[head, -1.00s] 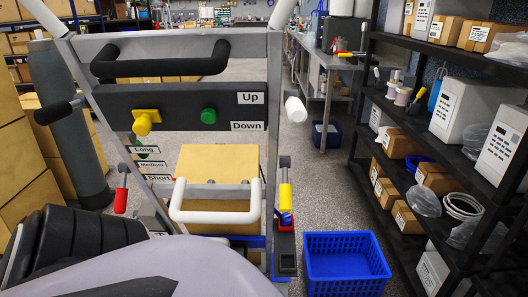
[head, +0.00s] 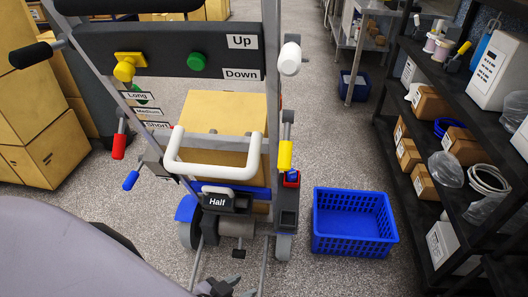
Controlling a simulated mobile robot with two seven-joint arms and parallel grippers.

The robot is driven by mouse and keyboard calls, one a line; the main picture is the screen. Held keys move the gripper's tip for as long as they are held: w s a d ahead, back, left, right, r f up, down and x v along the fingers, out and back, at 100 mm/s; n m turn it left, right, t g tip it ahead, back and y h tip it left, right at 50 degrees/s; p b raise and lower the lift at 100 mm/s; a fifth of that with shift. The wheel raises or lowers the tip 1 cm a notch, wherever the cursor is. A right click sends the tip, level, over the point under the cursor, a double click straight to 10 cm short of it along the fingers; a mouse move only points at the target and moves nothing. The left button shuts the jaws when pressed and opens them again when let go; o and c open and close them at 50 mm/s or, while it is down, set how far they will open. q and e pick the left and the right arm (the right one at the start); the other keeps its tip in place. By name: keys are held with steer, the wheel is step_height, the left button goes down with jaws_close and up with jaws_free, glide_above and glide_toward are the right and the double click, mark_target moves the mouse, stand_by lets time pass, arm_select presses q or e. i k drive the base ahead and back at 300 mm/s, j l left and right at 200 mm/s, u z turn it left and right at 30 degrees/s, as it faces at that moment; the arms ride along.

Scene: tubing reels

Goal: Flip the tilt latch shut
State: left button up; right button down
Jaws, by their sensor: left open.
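A wheeled frame stands ahead, and none of its parts is labelled as the tilt latch. A yellow-gripped lever (head: 285,155) with red and blue parts below it is on the right post. A red-gripped lever (head: 119,146) hangs on the left, and a blue-gripped lever (head: 131,180) is below it. A dark block marked "Half" (head: 217,202) sits low in the middle. My right gripper is not in view.
A panel with yellow and green knobs (head: 197,62) and a white U-shaped handle (head: 215,172) are on the frame. A blue basket (head: 354,243) stands on the floor to its right. Black shelving (head: 450,185) lines the right side. Cardboard boxes (head: 45,150) stand at left.

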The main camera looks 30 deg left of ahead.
mark_target(285, 146)
steer(key=i+l+u, duration=0.1)
steer(key=u, duration=0.25)
steer(key=i+l+u, duration=0.1)
steer(key=u, duration=0.25)
steer(key=i+l+u, duration=0.1)
steer(key=u, duration=0.25)
steer(key=i+l+u, duration=0.15)
steer(key=l+u, duration=0.25)
steer(key=i+l+u, duration=0.1)
steer(key=l+u, duration=0.3)
